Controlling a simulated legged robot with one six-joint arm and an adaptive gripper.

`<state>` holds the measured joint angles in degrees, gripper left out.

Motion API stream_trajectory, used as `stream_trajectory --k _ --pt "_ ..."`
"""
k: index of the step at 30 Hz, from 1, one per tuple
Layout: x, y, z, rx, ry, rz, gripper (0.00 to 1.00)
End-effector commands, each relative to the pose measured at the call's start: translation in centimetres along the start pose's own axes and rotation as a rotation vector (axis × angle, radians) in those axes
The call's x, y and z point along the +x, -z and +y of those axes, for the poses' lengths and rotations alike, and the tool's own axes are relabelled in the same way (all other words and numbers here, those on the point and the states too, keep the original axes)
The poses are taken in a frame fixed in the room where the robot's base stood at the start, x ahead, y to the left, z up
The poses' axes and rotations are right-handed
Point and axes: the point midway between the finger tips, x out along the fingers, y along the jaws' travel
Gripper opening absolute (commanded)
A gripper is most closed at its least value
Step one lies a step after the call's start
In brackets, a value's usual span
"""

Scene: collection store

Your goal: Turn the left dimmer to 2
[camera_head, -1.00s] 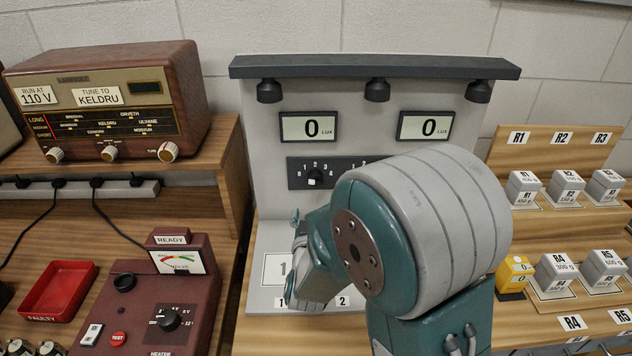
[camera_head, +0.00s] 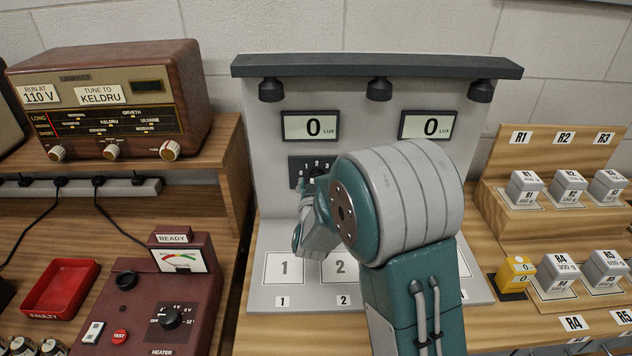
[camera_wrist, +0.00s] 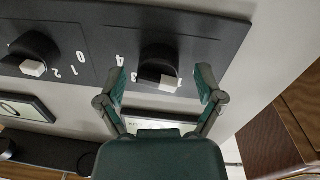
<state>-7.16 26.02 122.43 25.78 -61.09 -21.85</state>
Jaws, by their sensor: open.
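The left dimmer (camera_wrist: 158,67) is a black round knob with a white mark on a dark numbered strip (camera_head: 298,176). In the wrist view the strip appears turned over, with the left dimmer on the right. My gripper (camera_wrist: 162,84) is open, with one green finger on each side of this knob; I cannot tell whether they touch it. The right dimmer (camera_wrist: 32,55) is apart from the fingers. The left lux display (camera_head: 310,127) and right lux display (camera_head: 431,126) both read 0. My arm hides the right dimmer and my fingertips in the head view.
Three dark lamps (camera_head: 379,89) hang under a ledge above the displays. Numbered white plates (camera_head: 284,268) lie below the strip. A radio (camera_head: 110,100) and maroon tester (camera_head: 160,300) stand left. Weight blocks (camera_head: 558,272) and a yellow block (camera_head: 516,271) stand right.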

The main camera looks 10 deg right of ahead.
Motion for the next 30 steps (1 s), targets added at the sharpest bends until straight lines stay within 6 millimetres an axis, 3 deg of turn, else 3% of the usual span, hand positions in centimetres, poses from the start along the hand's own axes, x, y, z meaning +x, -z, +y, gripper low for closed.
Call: stream_trajectory --k 2,6,7,8,20,30 --pt "-0.02 -0.01 -0.01 0.000 0.000 0.000 0.86" --pt "-0.03 0.00 -0.01 0.000 0.000 0.000 0.24" --pt "-0.03 0.00 -0.02 0.000 0.000 0.000 0.10" --pt "-0.01 -0.02 -0.04 0.000 0.001 0.000 0.04" --pt "0.02 0.00 -0.10 0.034 0.002 -0.002 0.04" --pt "0.03 0.06 -0.07 0.249 0.005 -0.016 0.04"
